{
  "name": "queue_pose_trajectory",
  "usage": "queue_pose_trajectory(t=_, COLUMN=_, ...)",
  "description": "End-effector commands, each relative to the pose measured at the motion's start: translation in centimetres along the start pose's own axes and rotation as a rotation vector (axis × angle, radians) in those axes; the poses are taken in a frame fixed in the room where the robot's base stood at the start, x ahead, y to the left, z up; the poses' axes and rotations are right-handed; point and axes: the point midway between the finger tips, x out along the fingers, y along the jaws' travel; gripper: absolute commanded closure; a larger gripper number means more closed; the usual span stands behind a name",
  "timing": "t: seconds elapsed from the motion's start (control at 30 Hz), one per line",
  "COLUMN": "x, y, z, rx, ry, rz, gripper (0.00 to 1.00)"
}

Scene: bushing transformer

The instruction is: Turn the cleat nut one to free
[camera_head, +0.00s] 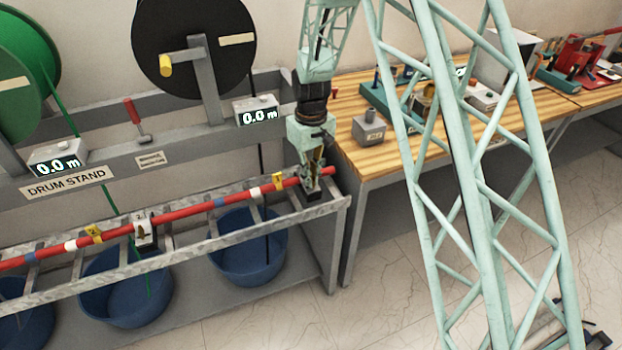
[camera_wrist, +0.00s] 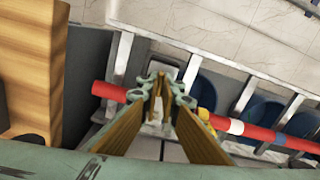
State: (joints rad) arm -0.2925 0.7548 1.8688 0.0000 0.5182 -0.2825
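My gripper (camera_head: 313,178) points down over the right end of the red cable (camera_head: 190,209), at the cleat (camera_head: 314,196) there, beside the yellow tag (camera_head: 278,182) that seems to read 1. In the wrist view my gripper's two fingertips (camera_wrist: 164,90) are close together, over the cable and a pale cleat part (camera_wrist: 165,68). The nut is hidden by the fingertips, so I cannot tell whether they hold it. A second cleat (camera_head: 146,236) with a dark nut on top sits further left on the cable, near the yellow tag 2 (camera_head: 92,233).
The cable rests on a grey ladder-like rack (camera_head: 215,243) with blue tubs (camera_head: 247,255) below. The drum stand (camera_head: 65,183) with two drums and displays reading 0.0 m stands behind. A wooden workbench (camera_head: 362,84) with tools is at right. A red-handled lever (camera_head: 133,114) stands on the drum stand.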

Motion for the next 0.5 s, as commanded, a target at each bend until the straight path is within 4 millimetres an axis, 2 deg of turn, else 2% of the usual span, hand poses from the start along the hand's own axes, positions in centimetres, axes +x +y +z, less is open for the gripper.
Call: queue_pose_trajectory(t=0.5, x=-0.02, y=0.01, z=-0.05, rx=-0.389, ry=0.001, rz=0.001, gripper=1.0)
